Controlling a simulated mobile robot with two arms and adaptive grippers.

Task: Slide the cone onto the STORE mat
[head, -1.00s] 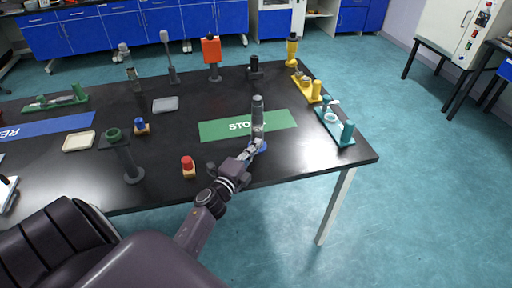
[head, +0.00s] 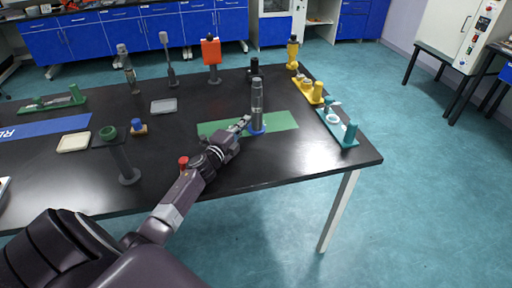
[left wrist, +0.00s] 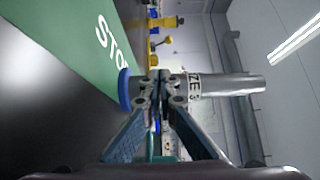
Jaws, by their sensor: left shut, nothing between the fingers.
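The cone is a grey upright cylinder (head: 257,102) on a round blue base. It stands at the front edge of the right half of the green STORE mat (head: 284,120), its base at least partly over the mat. In the left wrist view the cone (left wrist: 222,85) appears sideways, with partly hidden lettering, and its blue base (left wrist: 124,90) is by the mat (left wrist: 60,40). My left gripper (head: 246,121) is shut and empty, low at the cone's left side; its fingertips (left wrist: 160,82) overlap the cone in the wrist view. I cannot tell whether they touch. My right gripper is out of view.
A teal fixture (head: 350,134) and a yellow one (head: 316,93) line the right edge. Bare tabletop lies in front of the mat.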

